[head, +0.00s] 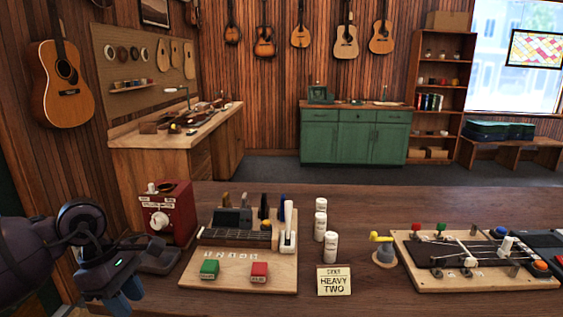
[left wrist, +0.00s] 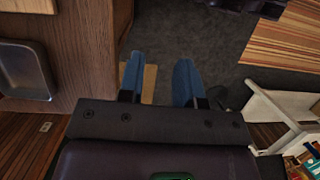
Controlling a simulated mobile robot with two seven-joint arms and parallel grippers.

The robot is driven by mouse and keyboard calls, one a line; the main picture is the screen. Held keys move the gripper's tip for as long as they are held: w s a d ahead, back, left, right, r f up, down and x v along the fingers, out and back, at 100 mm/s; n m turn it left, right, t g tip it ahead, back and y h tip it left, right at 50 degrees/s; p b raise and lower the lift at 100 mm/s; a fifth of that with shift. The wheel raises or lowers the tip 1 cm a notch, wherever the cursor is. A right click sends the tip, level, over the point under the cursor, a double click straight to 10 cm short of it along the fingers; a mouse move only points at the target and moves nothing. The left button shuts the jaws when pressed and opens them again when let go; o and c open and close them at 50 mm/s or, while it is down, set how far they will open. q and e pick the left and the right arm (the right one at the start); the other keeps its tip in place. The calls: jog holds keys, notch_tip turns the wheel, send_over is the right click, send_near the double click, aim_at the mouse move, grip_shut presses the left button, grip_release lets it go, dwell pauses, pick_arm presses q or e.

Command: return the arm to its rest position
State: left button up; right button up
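My left arm comes in at the lower left of the head view. Its gripper (head: 127,293) has blue fingers pointing down, by the left end of the dark wooden counter (head: 350,205). In the left wrist view the two blue fingers of the gripper (left wrist: 158,78) stand apart with nothing held between them. Dark floor (left wrist: 215,55) shows beyond and between them, past the counter edge. My right arm and gripper are not in view.
A grey metal tray (head: 160,258) lies near my left gripper, in front of a red box with a dial (head: 168,212). A wooden board with green and red blocks (head: 240,260), white canisters (head: 331,247), a "HEAVY TWO" card (head: 336,281) and a larger fixture board (head: 470,262) fill the counter.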

pick_arm(q)
jog(key=s+d+f+n+t+h, duration=0.2)
jog(key=d+n+h, duration=0.5)
jog(key=h, duration=0.1)
jog(key=s+d+f+n+t+h, duration=0.2)
jog(key=s+d+n+h, duration=0.1)
jog(key=d+n+h, duration=0.4)
jog(key=a+f+n+t+y, duration=0.45)
jog(key=n+t+y, duration=0.2)
jog(key=n, duration=0.65)
jog(key=a+f+n+t+y, duration=0.45)
jog(key=n+t, duration=0.35)
jog(key=n, duration=0.5)
jog(key=s+a+f+n+g+y, duration=0.2)
jog(key=s+f+n+g+y, duration=0.1)
jog(key=s+f+n, duration=0.3)
jog(key=s+a+f+n+g+y, duration=0.2)
jog(key=s+f+n+g+y, duration=0.1)
jog(key=s+f+n, duration=0.4)
notch_tip(320, 180, down, 3)
jog(key=shift+s+a+f+n+y, duration=0.1)
jog(key=shift+s+a+n+y, duration=0.15)
jog(key=shift+n+y, duration=0.35)
jog(key=shift+g, duration=0.25)
